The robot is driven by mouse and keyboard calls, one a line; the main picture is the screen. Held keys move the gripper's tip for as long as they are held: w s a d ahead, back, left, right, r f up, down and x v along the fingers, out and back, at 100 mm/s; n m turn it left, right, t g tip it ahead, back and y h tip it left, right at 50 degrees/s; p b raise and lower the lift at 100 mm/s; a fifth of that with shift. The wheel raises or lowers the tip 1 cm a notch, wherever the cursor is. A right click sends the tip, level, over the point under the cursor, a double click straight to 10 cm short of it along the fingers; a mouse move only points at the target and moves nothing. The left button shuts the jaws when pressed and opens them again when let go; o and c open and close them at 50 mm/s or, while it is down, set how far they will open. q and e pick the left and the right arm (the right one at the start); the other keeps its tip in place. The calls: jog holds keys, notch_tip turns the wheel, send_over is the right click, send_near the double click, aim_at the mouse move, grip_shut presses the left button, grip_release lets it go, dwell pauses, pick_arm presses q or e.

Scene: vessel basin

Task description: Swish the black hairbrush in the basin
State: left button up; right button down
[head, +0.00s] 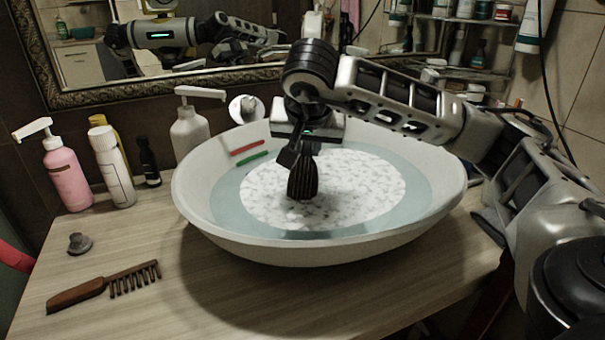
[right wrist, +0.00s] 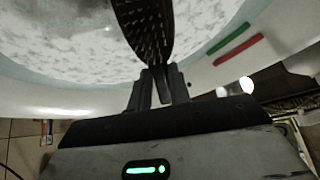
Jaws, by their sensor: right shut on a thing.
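The black hairbrush (head: 303,180) hangs head down over the white basin (head: 195,208), its lower end at the foamy water (head: 365,195). Its bristles show in the right wrist view (right wrist: 146,25). My right gripper (head: 300,145) is shut on the hairbrush's handle, and its fingers show in the right wrist view (right wrist: 160,85). The handle is mostly hidden between the fingers. I cannot tell how deep the bristles are in the water. My left gripper is not clearly in the head view.
A brown comb (head: 105,286) and a small grey stopper (head: 79,243) lie on the wooden counter (head: 190,300). A pink pump bottle (head: 67,172), a white bottle (head: 112,168) and a white dispenser (head: 189,132) stand left of the basin. Red (head: 247,147) and green (head: 252,159) strips mark its inner wall.

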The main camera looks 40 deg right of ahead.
dwell(0.4)
pick_arm(q)
jog(key=shift+f, duration=0.1)
pick_arm(e)
jog(key=shift+s+d, duration=0.15)
jog(key=shift+d, duration=0.3)
jog(key=shift+r+p, duration=0.75)
jog(key=shift+r, duration=0.2)
notch_tip(320, 180, up, 3)
jog(key=shift+p, duration=1.25)
notch_tip(320, 180, up, 3)
jog(key=p, duration=0.2)
jog(key=shift+p, duration=0.3)
pick_arm(q)
jog(key=r+p, duration=0.1)
jog(key=a+r+p, duration=0.1)
jog(key=r+g+y+p, duration=0.1)
jog(key=shift+s+a+r+m, duration=0.2)
jog(key=shift+s+a+m, duration=0.1)
jog(key=shift+a+m, duration=0.1)
pick_arm(e)
notch_tip(320, 180, up, 4)
